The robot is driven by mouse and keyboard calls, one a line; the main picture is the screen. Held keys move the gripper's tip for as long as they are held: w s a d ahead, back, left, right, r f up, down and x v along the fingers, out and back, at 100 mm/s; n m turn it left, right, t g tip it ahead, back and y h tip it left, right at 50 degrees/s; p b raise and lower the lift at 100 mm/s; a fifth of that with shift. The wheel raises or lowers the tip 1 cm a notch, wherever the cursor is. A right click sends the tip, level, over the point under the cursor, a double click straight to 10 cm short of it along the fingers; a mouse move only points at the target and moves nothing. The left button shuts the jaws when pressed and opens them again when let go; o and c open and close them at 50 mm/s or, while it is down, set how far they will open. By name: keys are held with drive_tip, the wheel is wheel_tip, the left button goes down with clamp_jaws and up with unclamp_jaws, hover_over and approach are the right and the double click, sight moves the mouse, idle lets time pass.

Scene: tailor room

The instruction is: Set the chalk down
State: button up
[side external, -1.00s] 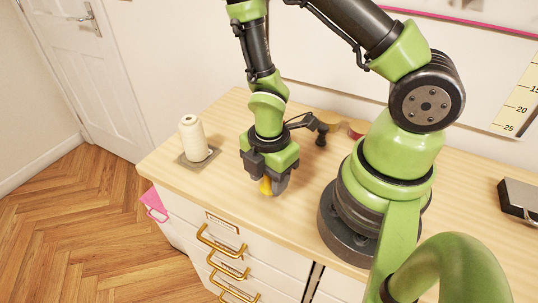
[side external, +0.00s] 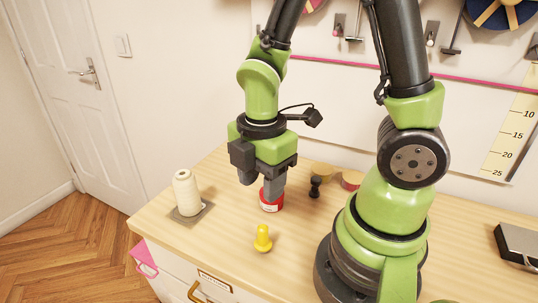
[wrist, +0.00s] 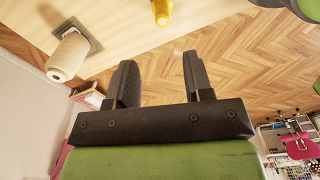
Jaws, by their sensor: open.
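The yellow piece (side external: 262,240), which I take to be the chalk, stands upright on the wooden worktop near its front edge. It also shows at the top of the wrist view (wrist: 162,12). My gripper (side external: 260,187) is open and empty, raised above the worktop and clear of the yellow piece. In the wrist view its two dark fingers (wrist: 161,80) are spread with nothing between them. One finger partly covers a red tin (side external: 271,205) behind it in the side view.
A cream thread cone (side external: 186,193) stands on a grey square (side external: 205,212) at the left. A small black object (side external: 315,187) and round tins (side external: 351,180) are behind. A dark box (side external: 520,247) lies at the right. The worktop around the yellow piece is clear.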

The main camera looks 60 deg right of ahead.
drive_tip(key=s+r+m+t+y, duration=0.1)
drive_tip(key=s+r+m+t, duration=0.1)
drive_tip(key=r+m, duration=0.6)
drive_tip(key=s+r+m+t+y, duration=0.1)
drive_tip(key=s+r+m+t, duration=0.1)
drive_tip(key=r+m+t, duration=0.3)
wheel_tip(320, 180, up, 3)
drive_tip(key=a+m, duration=0.1)
drive_tip(key=m, duration=0.4)
drive_tip(key=shift+s+m, duration=0.4)
